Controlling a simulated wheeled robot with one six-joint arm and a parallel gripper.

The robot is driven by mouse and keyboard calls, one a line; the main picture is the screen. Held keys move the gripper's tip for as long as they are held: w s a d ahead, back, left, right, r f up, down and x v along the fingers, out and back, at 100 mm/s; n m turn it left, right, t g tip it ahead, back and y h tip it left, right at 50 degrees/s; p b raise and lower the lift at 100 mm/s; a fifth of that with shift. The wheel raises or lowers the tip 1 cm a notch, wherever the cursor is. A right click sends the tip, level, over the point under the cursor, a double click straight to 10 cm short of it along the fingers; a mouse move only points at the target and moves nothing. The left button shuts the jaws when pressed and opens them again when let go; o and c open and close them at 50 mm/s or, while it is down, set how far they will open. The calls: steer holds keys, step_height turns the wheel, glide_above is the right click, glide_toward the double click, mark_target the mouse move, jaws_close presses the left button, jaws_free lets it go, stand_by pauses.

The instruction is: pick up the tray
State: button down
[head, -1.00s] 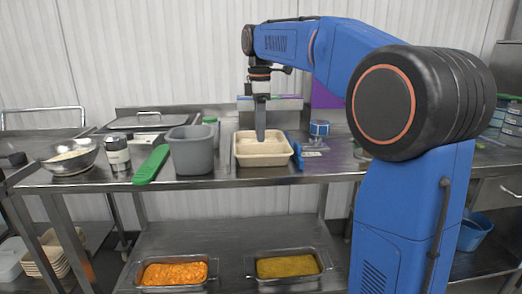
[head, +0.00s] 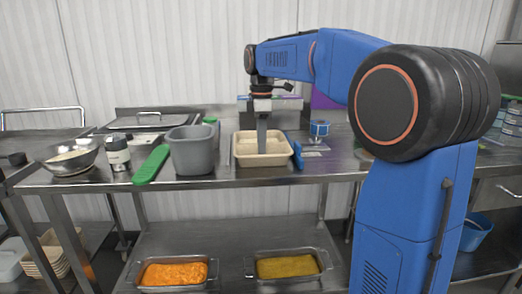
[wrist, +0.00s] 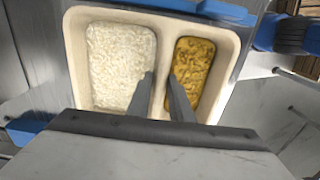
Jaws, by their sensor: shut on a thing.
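The beige tray (head: 263,161) stands on the steel worktop in the head view. In the wrist view the tray (wrist: 77,60) has two compartments, white rice (wrist: 118,55) in the larger left one and yellow-brown food (wrist: 190,60) in the smaller right one. My gripper (wrist: 160,76) points down into the tray, one finger on each side of the divider, and is shut on that divider. In the head view my gripper (head: 262,146) reaches inside the tray. The tray looks level and still at worktop height; its underside is hidden.
A grey bin (head: 192,155) stands close left of the tray, with a green-handled tool (head: 151,165), a jar (head: 117,154) and a metal bowl (head: 70,158) further left. A blue-topped container (head: 319,130) is at right. Food pans (head: 174,274) sit on the lower shelf.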

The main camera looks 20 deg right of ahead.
steer(key=shift+r, duration=0.1)
step_height(320, 180, up, 9)
steer(key=shift+r, duration=0.45)
steer(key=shift+s, duration=0.1)
